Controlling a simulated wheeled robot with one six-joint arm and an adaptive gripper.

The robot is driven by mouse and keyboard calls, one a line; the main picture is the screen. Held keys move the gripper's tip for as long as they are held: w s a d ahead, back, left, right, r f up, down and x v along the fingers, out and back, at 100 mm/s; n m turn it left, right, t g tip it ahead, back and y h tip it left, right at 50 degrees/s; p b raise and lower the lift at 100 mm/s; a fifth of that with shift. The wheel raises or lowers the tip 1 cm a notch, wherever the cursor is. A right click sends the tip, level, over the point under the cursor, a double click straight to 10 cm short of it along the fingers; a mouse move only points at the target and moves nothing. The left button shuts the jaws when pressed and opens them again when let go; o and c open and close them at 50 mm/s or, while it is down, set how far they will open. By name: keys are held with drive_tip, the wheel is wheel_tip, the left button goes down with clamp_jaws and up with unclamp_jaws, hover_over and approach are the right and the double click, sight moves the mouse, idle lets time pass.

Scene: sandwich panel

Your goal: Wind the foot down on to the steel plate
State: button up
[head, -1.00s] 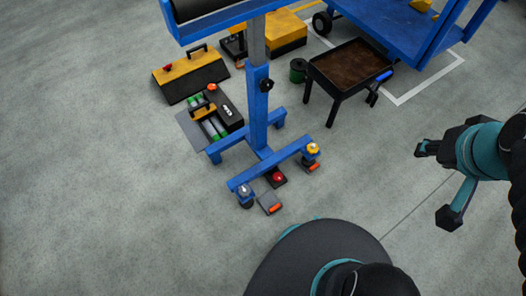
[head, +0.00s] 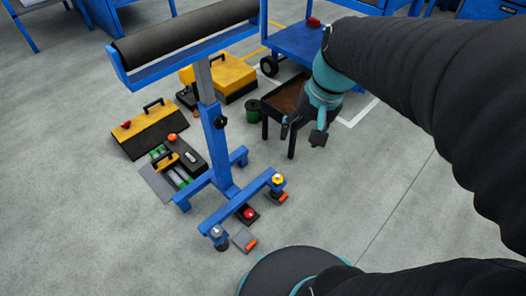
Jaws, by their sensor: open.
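A blue roller stand (head: 222,160) stands on the concrete floor. At the near end of its base bar is a foot with a silver top (head: 216,231) and a dark lower part. At the bar's other end is a foot with a yellow knob (head: 278,180). A grey plate with an orange end (head: 241,239) lies beside the silver-topped foot. A similar orange-ended plate (head: 282,197) lies by the yellow-knobbed foot. I cannot tell whether either foot touches a plate. My gripper (head: 302,132) is open and empty, above and to the right of the feet.
A dark box with a red button (head: 248,214) sits between the feet. A black tray on legs (head: 270,103) stands behind my gripper. Toolboxes (head: 150,129) lie left of the stand. Bare floor is free at the left and right front.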

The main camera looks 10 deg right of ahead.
drive_tip(key=w+d+f+m+g+y+b, duration=0.2)
drive_tip(key=w+f+m+g+y, duration=0.15)
drive_tip(key=w+f, duration=0.75)
drive_tip(key=m+y+b, duration=0.2)
drive_tip(key=m+y, duration=0.2)
drive_tip(key=y, duration=0.1)
hover_over(278, 180)
drive_tip(key=s+d, duration=0.4)
wheel_tip(278, 180, down, 11)
drive_tip(key=w+d+f+m+t+y+b, duration=0.1)
drive_tip(key=d+f+m+t+y, duration=0.15)
drive_tip(key=f, duration=0.65)
drive_tip(key=w+d+f+m+t+y+b, duration=0.1)
drive_tip(key=d+f+m+y, duration=0.15)
drive_tip(key=f, duration=0.75)
drive_tip(key=w+d+f+m+t+y+b, duration=0.15)
drive_tip(key=f+m, duration=0.25)
drive_tip(key=f, duration=0.5)
drive_tip(key=shift+g+y, duration=0.25)
drive_tip(key=shift+y, duration=0.05)
drive_tip(key=a, duration=0.4)
drive_tip(key=w+a, duration=0.1)
drive_tip(key=a, duration=0.8)
drive_tip(key=shift+w+r, duration=0.15)
drive_tip(key=shift+w, duration=0.2)
drive_tip(key=c, duration=0.9)
drive_tip(key=shift+d, duration=0.1)
